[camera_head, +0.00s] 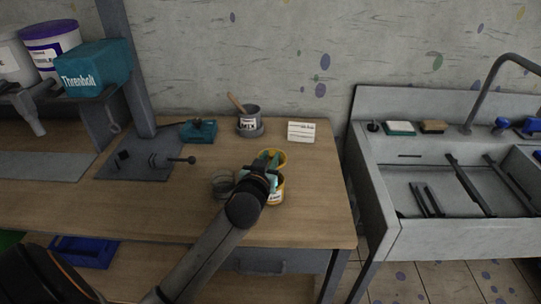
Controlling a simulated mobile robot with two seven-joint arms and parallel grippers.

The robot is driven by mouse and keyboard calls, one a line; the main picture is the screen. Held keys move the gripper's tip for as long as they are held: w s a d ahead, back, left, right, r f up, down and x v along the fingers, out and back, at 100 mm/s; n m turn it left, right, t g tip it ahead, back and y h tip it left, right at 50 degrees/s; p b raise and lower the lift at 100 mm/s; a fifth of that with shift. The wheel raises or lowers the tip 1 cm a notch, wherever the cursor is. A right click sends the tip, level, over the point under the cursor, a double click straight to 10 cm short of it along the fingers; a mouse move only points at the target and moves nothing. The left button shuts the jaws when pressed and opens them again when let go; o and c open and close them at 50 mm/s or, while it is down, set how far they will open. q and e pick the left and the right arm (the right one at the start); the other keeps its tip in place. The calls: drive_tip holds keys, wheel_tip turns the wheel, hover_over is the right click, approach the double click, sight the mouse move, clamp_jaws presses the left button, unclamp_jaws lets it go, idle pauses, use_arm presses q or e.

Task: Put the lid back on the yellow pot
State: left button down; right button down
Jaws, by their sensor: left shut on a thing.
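The yellow pot (278,191), with a pale label, stands on the wooden table near its right end. My left arm reaches over it and hides much of it. My left gripper (265,160) has its teal fingers shut on a yellow round piece, which seems to be the lid (279,157). This piece shows just behind the pot in the picture; I cannot tell whether it touches the pot. My right gripper is out of view.
A grey round object (222,184) lies left of the pot. A sink (450,235) stands right of the table (315,215). The front table area is clear.

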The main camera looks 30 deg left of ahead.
use_arm(q)
wheel_tip(320, 180, down, 6)
drive_tip(key=b, duration=0.5)
drive_tip(key=shift+f, duration=0.2)
idle(1.3)
drive_tip(key=shift+f, duration=0.1)
idle(0.8)
drive_tip(key=shift+p, duration=0.3)
idle(0.5)
drive_tip(key=c, duration=0.6)
unclamp_jaws()
drive_tip(key=shift+c, duration=0.2)
drive_tip(key=shift+o, duration=0.3)
